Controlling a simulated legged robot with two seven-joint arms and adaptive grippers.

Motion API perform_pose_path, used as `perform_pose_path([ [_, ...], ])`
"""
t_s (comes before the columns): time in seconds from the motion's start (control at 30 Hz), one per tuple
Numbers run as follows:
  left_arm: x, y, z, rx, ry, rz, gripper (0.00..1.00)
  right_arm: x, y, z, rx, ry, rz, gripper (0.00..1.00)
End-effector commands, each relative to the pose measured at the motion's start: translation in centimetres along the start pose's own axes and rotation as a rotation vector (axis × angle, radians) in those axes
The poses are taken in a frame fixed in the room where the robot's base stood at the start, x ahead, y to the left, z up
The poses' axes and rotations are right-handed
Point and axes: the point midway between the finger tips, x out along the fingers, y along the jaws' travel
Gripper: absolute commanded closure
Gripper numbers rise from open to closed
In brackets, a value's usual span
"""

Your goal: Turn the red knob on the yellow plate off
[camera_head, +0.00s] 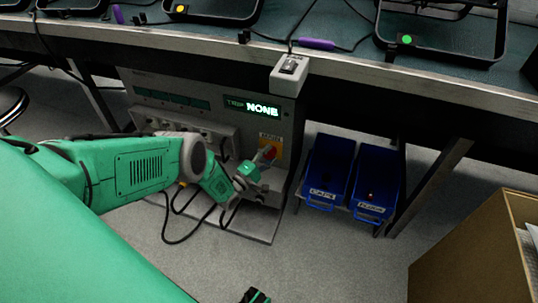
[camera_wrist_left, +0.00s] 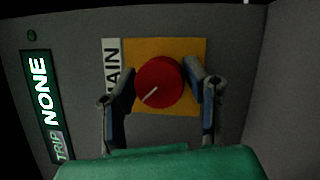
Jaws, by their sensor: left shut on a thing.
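The red knob (camera_wrist_left: 158,82) sits on the yellow plate (camera_wrist_left: 188,47) on the front of a grey panel, beside a white label whose readable letters are "AIN". A white line on the knob points to the lower left in the left wrist view. My left gripper (camera_wrist_left: 160,88) has one finger on each side of the knob and is shut on it. In the head view my left gripper (camera_head: 265,160) reaches the yellow plate (camera_head: 273,143), and the red knob (camera_head: 270,153) is partly covered by the fingers.
The grey cabinet (camera_head: 285,205) stands under the bench (camera_head: 340,65), with a display reading "TRIP NONE" (camera_head: 252,106). Black cables hang below my left arm. Two blue bins (camera_head: 328,165) stand right of the cabinet. A cardboard box (camera_head: 470,245) is at the lower right.

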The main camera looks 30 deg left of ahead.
Motion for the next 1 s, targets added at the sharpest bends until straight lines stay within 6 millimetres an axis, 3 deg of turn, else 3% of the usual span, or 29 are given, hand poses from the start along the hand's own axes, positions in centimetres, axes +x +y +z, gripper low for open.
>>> perform_pose_path([
  [0.07,-0.5,-0.4,-0.3,0.0,0.007,-0.013,0.89,0.0,0.0,0.0,0.0,0.0,0.0,0.6],
  [0.1,-0.5,-0.4,-0.3,0.0,0.007,-0.013,0.53,0.0,0.0,0.0,0.0,0.0,0.0,0.6],
  [0.13,-0.5,-0.5,-0.3,0.0,0.007,-0.013,0.42,0.0,0.0,0.0,0.0,0.0,0.0,0.6],
  [0.17,-0.5,-0.4,-0.3,0.0,0.007,-0.013,0.39,0.0,0.0,0.0,0.0,0.0,0.0,0.6],
  [0.57,-0.8,-0.1,-0.1,0.001,0.002,-0.005,0.39,-0.1,0.0,0.1,0.0,0.002,0.0,0.6],
  [1.0,-9.4,-0.3,-0.3,-0.001,0.005,-0.008,0.39,-0.1,0.0,0.1,0.0,0.003,0.0,0.6],
])
